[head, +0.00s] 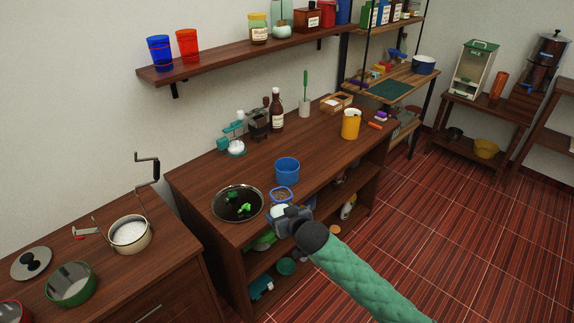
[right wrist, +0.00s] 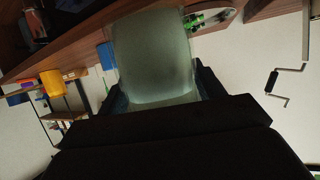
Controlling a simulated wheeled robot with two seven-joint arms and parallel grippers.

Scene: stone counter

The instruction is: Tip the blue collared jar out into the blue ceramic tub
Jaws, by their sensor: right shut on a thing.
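The blue ceramic tub (head: 287,172) stands upright on the wooden counter, just beyond my right gripper in the head view. My right gripper (head: 287,219) is shut on the blue collared jar at the counter's front edge. The jar's blue collar (head: 281,194) shows just in front of the tub, with something brownish inside its ring; I cannot tell if that is contents. In the right wrist view the jar's pale, see-through body (right wrist: 153,55) fills the space between the dark fingers. Its tilt is unclear. My left gripper is not in view.
A round dark tray (head: 222,213) with green pieces lies left of the tub. The counter between tub and mug is clear.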

